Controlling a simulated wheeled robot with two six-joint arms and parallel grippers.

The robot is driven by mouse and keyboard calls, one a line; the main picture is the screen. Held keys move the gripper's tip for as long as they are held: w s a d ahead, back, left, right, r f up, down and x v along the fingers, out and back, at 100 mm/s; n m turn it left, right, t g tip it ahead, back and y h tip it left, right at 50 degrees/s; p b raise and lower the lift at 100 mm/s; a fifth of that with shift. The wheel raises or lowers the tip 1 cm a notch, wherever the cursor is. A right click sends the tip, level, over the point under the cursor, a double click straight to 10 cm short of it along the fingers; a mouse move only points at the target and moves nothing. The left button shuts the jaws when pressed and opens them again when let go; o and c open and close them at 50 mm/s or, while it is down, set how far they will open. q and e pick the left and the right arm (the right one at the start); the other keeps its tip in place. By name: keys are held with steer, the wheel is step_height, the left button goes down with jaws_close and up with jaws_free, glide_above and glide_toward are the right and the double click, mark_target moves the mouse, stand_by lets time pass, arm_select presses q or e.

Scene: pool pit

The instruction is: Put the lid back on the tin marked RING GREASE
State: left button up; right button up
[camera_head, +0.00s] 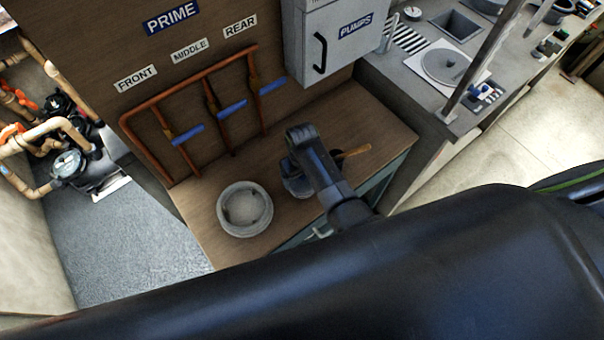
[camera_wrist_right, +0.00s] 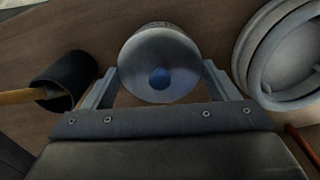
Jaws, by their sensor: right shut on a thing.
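My right gripper (camera_head: 297,165) is low over the wooden bench, its fingers pointing down. In the right wrist view its fingers (camera_wrist_right: 158,78) are shut on the sides of a round grey metal piece with a blue spot in its middle, which looks like the lid (camera_wrist_right: 158,52). Faint dark marks show at its far edge, too small to read. A blue-grey round thing (camera_head: 298,187) shows under the gripper in the head view, partly covered. I cannot tell whether lid and tin touch. My left gripper is not in view.
A pale round pot or ring (camera_head: 244,208) stands left of the gripper. A dark cylinder with a wooden handle (camera_head: 354,152) lies to the right. Copper pipes with blue levers (camera_head: 232,108) stand behind. The bench's right end is clear.

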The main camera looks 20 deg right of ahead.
stand_by(0.3)
steer(key=o, duration=0.9)
steer(key=shift+r, duration=3.5)
jaws_close()
steer(key=shift+f, duration=0.1)
